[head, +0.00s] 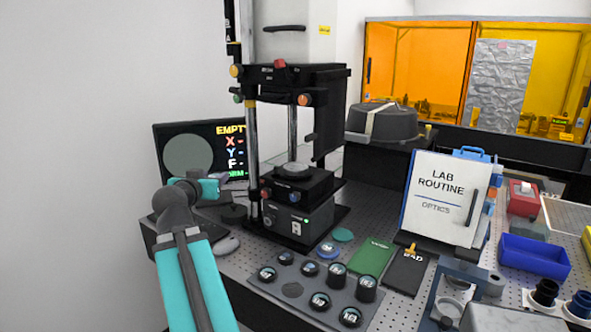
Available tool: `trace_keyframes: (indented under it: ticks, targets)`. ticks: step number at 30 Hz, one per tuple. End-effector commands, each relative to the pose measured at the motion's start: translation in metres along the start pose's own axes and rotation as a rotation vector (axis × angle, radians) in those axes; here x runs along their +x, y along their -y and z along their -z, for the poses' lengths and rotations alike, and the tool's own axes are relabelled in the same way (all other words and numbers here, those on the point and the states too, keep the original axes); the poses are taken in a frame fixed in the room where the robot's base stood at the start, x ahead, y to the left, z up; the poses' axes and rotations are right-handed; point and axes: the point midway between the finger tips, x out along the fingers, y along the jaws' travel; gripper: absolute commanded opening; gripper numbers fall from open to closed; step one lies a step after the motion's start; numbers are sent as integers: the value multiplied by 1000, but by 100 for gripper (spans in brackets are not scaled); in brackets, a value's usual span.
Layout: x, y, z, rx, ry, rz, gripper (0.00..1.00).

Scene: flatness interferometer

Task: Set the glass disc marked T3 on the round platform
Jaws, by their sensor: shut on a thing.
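The round platform (292,169) is a pale disc on top of the black stage of the interferometer, below its black head. Nothing is seen standing on it. My gripper (208,188) is at the left, in front of the monitor and left of the platform, apart from it. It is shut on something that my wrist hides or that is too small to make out. Several dark-rimmed round pieces sit on a grey tray (262,288) at the front. One round place (292,289) there looks bare. Their marks are too small to read, so I cannot pick out T3.
The monitor (188,153) reads EMPTY. The interferometer's posts and head (300,80) stand around and above the platform. A mouse (227,245), green and black pads (371,257), a LAB ROUTINE board (440,195) and a blue bin (534,257) are on the bench.

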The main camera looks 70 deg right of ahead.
Motion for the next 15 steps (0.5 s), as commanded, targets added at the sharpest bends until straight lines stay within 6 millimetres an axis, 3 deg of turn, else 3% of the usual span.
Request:
trace_keyframes:
  ticks: [3, 9, 15]
  targets:
    - [10, -52, 7, 23, -1, -109, 19]
    - [15, -122, 17, 54, -1, -261, 19]
    - [15, -154, 22, 67, 1, -333, 19]
